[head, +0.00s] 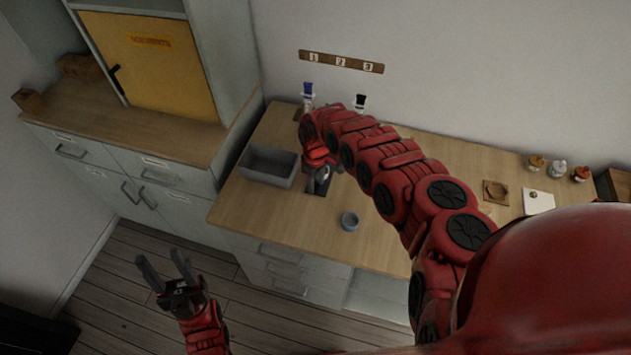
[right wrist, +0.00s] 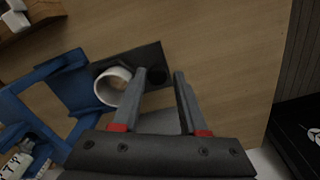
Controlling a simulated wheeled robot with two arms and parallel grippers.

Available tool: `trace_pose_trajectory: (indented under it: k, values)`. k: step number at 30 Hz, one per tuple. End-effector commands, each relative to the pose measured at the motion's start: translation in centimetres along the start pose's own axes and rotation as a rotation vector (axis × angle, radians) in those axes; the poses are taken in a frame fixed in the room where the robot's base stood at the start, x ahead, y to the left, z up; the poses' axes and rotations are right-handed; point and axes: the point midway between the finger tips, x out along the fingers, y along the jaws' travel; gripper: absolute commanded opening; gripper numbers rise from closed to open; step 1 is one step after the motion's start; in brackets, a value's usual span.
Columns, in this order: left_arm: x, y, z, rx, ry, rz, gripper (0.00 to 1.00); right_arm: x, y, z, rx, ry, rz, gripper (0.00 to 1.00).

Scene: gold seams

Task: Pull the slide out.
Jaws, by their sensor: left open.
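I cannot make out for sure which part is the slide. In the right wrist view a dark plate (right wrist: 125,62) with a round black spot lies on the wood. A white ring-shaped piece (right wrist: 112,86) and a blue frame (right wrist: 75,85) are beside it, left of my fingers. My right gripper (right wrist: 160,75) is open over the plate, with nothing clearly held. In the head view my right gripper (head: 318,178) is low over the same dark plate (head: 316,189), partly hidden by my arm. My left gripper (head: 166,265) is open and empty, away from the bench over the floor.
Bottles with blue (head: 308,92) and black (head: 360,101) tops stand at the back. Small jars (head: 558,168) stand at far right. A yellow cabinet door (head: 158,62) is shut.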

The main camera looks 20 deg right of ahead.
Motion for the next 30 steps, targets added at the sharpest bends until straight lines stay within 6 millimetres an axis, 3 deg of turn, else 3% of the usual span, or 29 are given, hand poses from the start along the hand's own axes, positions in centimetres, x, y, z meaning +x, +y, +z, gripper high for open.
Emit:
trace_pose_trajectory:
  k: [5, 12, 26, 30]
  values:
    - [-0.1, 0.0, 0.0, 0.0, 0.0, 0.0, 0.5, -0.6, 0.1, -0.1, -0.001, 0.001, 0.0, 0.42]
    - [-0.5, 0.0, 0.1, 0.0, 0.0, 0.0, 0.5, -3.3, 0.2, 0.2, -0.001, -0.004, 0.002, 0.42]
    - [-1.9, 0.1, 0.3, 0.0, 0.0, 0.0, 0.5, -11.8, 0.4, 0.0, 0.002, 0.001, 0.007, 0.42]
    - [-1.3, 0.1, 0.2, 0.0, 0.0, 0.0, 0.5, -15.2, 0.3, 0.0, 0.001, 0.003, 0.003, 0.42]
